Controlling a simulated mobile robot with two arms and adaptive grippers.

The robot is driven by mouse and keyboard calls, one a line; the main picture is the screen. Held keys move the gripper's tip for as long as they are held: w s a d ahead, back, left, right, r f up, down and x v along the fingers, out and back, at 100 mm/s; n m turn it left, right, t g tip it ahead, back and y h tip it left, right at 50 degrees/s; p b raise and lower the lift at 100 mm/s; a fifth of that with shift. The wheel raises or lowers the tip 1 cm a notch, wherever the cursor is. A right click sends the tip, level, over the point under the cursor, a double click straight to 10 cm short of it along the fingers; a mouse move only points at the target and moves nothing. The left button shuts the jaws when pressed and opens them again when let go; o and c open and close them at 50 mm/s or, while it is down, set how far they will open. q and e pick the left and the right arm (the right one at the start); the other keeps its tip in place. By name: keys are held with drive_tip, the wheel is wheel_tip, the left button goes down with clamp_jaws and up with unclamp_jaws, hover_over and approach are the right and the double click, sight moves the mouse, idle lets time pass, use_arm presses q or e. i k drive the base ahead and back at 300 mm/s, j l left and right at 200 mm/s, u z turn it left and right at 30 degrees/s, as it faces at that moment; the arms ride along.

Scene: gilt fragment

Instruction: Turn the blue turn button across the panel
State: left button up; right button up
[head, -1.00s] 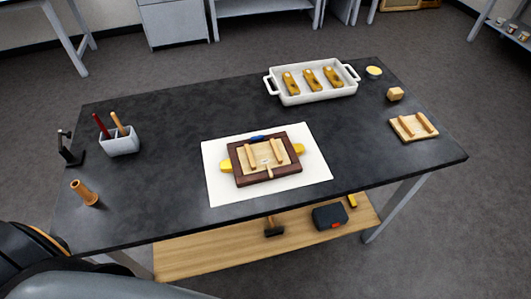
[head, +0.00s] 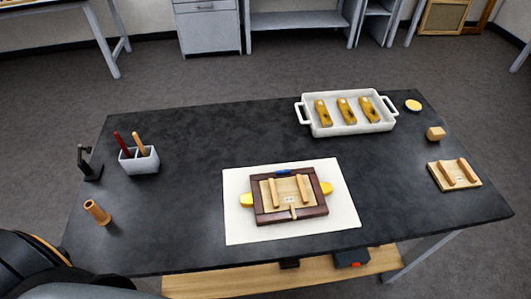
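A dark brown wooden frame (head: 262,211) lies on a white sheet (head: 240,230) on the black table. A light wood panel (head: 285,192) with two raised wooden strips sits inside it. The blue turn button (head: 283,171) is at the middle of the frame's far side; it is small, and I cannot tell whether it reaches over the panel. A light wooden piece (head: 293,212) lies at the near side of the frame. Yellow pieces stick out at the left (head: 246,199) and right (head: 327,188) of the frame. Neither gripper is in view.
A white tray (head: 348,128) with three yellow objects stands at the back right. A strip-topped wooden board (head: 455,175), a wooden block (head: 435,133) and a yellow-topped round dish (head: 413,105) are at the right. A tool cup (head: 139,161) and wooden peg (head: 97,212) stand left. Table around the sheet is clear.

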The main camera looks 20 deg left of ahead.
sight(284, 171)
drive_tip(key=i+j+u, duration=0.1)
drive_tip(key=i+u, duration=0.3)
drive_tip(key=i, duration=0.2)
drive_tip(key=k+u, duration=0.45)
drive_tip(key=k, duration=0.15)
drive_tip(key=k+j+u, duration=0.25)
drive_tip(key=k+u, duration=0.25)
drive_tip(key=k, duration=0.1)
